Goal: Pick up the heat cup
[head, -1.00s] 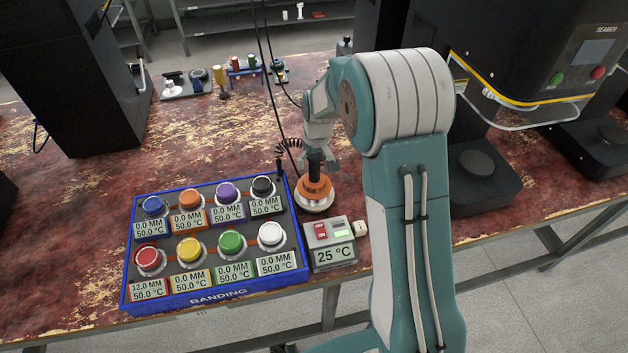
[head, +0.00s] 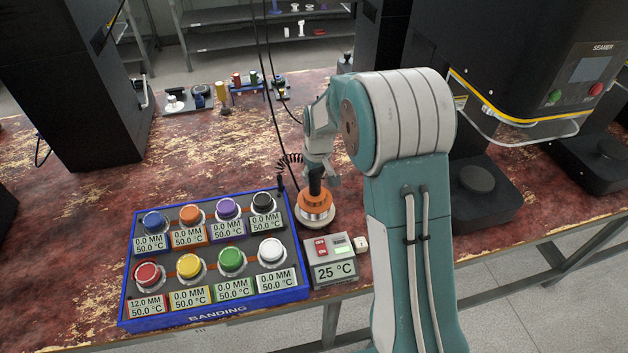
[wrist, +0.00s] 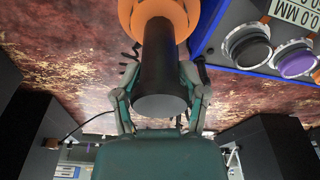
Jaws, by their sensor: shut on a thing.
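The heat cup (head: 316,204) is an orange cup with a black upright handle. It stands on a round pale base (head: 317,222) behind the small 25 °C control box. My gripper (head: 322,178) is at the handle, with its fingers partly hidden behind the handle and wrist. In the wrist view my gripper (wrist: 160,95) has a finger on each side of the black handle (wrist: 160,60), shut on it. The orange body (wrist: 158,14) is cut off at the top of that view. I see no clear gap between cup and base.
The blue-framed banding panel (head: 160,322) with several coloured knobs lies left of the cup. The control box (head: 322,248) with a red switch is just in front. Black seamer machines (head: 500,60) stand right. Dark cables (head: 268,90) hang behind.

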